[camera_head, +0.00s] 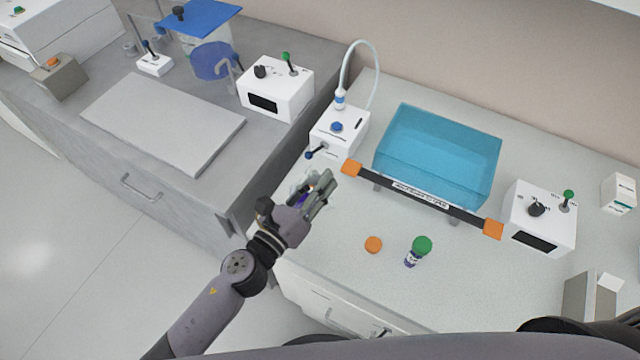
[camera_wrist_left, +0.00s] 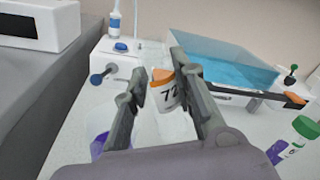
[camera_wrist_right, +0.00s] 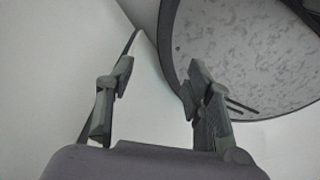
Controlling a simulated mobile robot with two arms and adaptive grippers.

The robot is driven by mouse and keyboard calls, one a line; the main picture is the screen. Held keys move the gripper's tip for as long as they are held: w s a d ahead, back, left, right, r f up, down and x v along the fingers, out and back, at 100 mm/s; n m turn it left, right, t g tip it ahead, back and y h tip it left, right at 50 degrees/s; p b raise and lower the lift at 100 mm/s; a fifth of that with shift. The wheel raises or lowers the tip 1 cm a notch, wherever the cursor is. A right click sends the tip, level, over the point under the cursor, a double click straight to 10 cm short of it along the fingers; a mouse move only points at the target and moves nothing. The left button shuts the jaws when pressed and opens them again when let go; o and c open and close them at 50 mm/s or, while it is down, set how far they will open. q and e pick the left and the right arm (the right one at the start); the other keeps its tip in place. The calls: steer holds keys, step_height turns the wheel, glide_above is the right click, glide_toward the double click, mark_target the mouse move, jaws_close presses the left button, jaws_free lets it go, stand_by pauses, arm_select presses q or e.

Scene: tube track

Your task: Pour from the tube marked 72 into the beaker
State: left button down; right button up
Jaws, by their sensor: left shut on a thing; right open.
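My left gripper (camera_head: 322,197) is shut on the tube marked 72 (camera_wrist_left: 170,97), which shows between the fingers in the left wrist view with a white label and an orange end. In that view the tube leans slightly. Below and left of it is a clear vessel with purple in it (camera_wrist_left: 98,146), probably the beaker, partly hidden by my gripper. In the head view, the gripper covers most of this vessel near the left counter edge. My right gripper (camera_wrist_right: 160,100) is open and empty, away from these things.
An orange cap (camera_head: 373,244) and a green-capped tube (camera_head: 417,250) stand on the counter to the right. Behind are a blue water bath (camera_head: 437,155), a dark bar with orange ends (camera_head: 420,197), and white devices (camera_head: 340,130) and (camera_head: 540,217). The front counter is mostly clear.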

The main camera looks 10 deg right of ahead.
stand_by(0.3)
arm_select(q)
steer(key=m, duration=0.1)
steer(key=s+d+m, duration=0.1)
steer(key=m, duration=0.1)
steer(key=s+d+m, duration=0.1)
steer(key=m, duration=0.1)
steer(key=shift+d, duration=0.15)
steer(key=shift+r, duration=0.1)
